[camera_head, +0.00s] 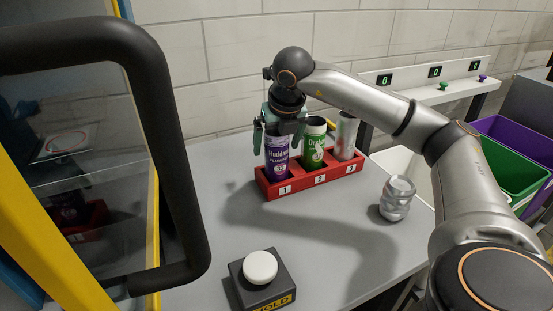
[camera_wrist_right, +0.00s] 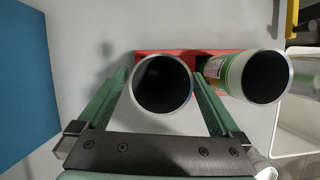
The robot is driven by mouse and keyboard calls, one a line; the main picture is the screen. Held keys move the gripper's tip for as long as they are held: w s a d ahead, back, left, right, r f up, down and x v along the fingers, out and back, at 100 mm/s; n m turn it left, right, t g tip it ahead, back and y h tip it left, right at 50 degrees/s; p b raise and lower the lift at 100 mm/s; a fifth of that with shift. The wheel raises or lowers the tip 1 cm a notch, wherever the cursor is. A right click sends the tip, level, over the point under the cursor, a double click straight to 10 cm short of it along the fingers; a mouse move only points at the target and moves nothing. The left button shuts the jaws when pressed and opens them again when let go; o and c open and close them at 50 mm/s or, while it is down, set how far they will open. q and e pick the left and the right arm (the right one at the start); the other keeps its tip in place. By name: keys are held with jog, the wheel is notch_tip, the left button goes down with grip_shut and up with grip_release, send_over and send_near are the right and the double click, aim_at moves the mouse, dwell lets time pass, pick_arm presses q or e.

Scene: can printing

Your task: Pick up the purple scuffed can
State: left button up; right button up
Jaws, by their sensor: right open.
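The purple can (camera_head: 277,158) stands upright in slot 1 of the red rack (camera_head: 318,181). In the right wrist view its open, dark top (camera_wrist_right: 162,84) lies between the green fingers. My right gripper (camera_head: 279,135) is open and comes down from above, with a finger on either side of the purple can's upper part. In the right wrist view, the gripper (camera_wrist_right: 160,100) shows a gap beside the can. Whether a finger touches it I cannot tell. My left gripper is not in view.
A green can (camera_head: 313,148) and a silver can (camera_head: 346,137) stand in slots 2 and 3, close by. A crumpled silver can (camera_head: 397,196) stands right of the rack. A button box (camera_head: 263,281) is in front. Purple and green bins (camera_head: 512,165) are at right.

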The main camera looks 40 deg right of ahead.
jog(key=shift+w+d+f, duration=0.1)
jog(key=shift+w+f, duration=0.05)
jog(key=shift+f, duration=0.3)
